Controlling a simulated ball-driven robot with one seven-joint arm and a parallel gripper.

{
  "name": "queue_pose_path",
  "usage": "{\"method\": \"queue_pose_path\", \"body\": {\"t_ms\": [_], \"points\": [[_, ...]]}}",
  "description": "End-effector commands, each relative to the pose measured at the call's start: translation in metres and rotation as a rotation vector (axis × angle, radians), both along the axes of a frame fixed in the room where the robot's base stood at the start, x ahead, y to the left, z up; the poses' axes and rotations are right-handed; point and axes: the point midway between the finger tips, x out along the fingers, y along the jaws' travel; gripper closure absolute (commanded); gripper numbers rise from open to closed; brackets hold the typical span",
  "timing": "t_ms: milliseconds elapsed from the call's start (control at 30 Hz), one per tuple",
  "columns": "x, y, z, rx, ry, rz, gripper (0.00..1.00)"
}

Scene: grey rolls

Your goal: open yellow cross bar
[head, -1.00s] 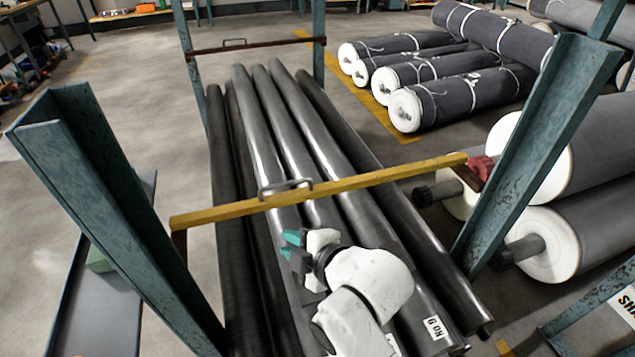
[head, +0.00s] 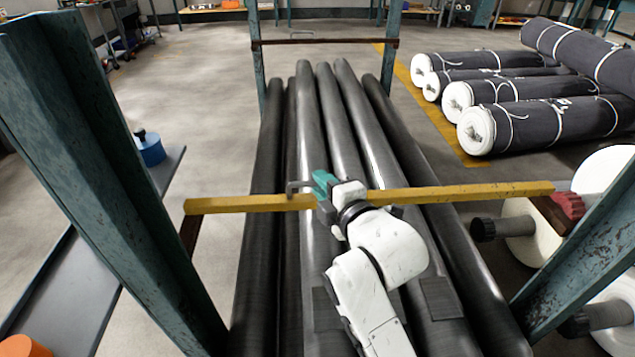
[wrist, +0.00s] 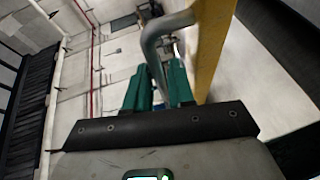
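The yellow cross bar (head: 450,195) spans the rack between the two front posts, over the dark rolls. Its grey handle (head: 291,187) stands on the bar left of its middle. My gripper (head: 322,184), with teal fingertips, is at the right part of the handle. In the wrist view the bent grey handle (wrist: 152,40) runs down to the narrow gap between my teal fingers (wrist: 158,88), and the yellow bar (wrist: 212,45) is just to the right. I cannot tell whether the fingers press on the handle. The bar's right end lies by a red piece (head: 568,205).
Long dark rolls (head: 340,120) lie under the bar. Teal posts (head: 110,150) and (head: 585,265) flank my arm. A rear brown bar (head: 320,42) closes the far end. Wrapped rolls (head: 545,125) lie at right. A blue container (head: 150,148) stands on the left shelf.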

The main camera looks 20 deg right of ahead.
Motion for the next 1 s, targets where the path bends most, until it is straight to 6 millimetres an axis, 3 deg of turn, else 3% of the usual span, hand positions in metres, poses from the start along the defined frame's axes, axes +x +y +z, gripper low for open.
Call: {"method": "queue_pose_path", "body": {"t_ms": [200,567,833,1000], "points": [[0.024,0.002,-0.005,0.0,-0.001,0.001,0.77],[0.03,0.003,-0.005,0.001,0.0,0.0,0.77],[0.03,0.003,-0.005,0.001,0.001,0.0,1.0],[0.029,0.003,-0.006,0.001,0.001,0.0,1.0]]}}
